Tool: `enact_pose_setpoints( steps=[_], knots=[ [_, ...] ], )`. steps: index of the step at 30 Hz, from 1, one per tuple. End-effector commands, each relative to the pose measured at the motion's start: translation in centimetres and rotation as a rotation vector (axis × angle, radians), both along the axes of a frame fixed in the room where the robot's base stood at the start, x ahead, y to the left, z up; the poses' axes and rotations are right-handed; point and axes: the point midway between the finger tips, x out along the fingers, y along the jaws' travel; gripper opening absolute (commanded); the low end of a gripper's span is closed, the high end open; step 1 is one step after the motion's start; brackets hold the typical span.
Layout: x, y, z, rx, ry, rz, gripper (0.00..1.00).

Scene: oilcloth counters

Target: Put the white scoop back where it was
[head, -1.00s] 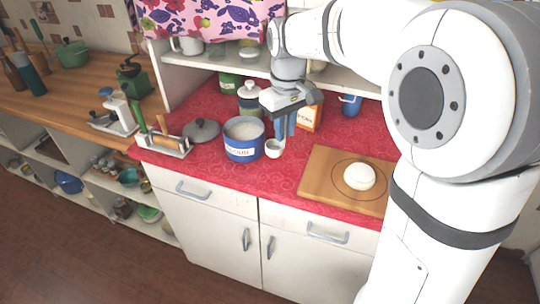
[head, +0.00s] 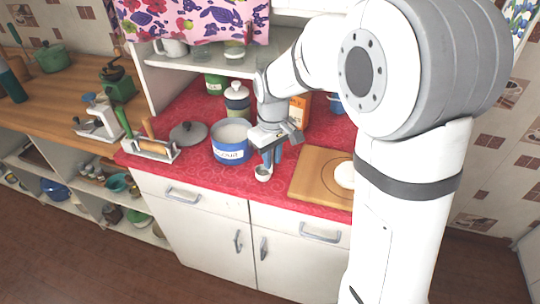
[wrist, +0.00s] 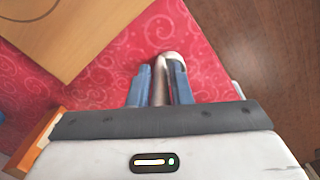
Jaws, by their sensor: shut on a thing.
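The white scoop (head: 263,174) hangs from my gripper (head: 271,157), its round bowl low over the red counter near the front edge. I cannot tell if it touches the cloth. In the wrist view my gripper (wrist: 160,90) has its two blue fingers shut on the scoop's handle (wrist: 160,84); the scoop's bowl end (wrist: 175,58) shows just beyond them, partly hidden. The open blue flour canister (head: 231,152) stands just left of the scoop and apart from it.
A wooden board (head: 310,182) with white dough (head: 345,174) lies to the right. The canister's grey lid (head: 188,134) and a rack (head: 152,152) with a rolling pin are to the left. A lidded jar (head: 237,98) and an orange box (head: 299,110) stand behind.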

Motion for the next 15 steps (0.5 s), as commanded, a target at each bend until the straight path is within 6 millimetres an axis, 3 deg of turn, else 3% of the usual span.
enact_pose_setpoints(
  steps=[6, 7, 15],
  knots=[
    [0.01, 0.03, -0.35, 0.0, 0.0, 0.001, 0.0],
    [0.01, 0.04, -0.35, 0.0, 0.0, 0.001, 0.19],
    [0.0, 0.06, -0.22, 0.001, -0.001, 0.001, 0.4]
  ],
)
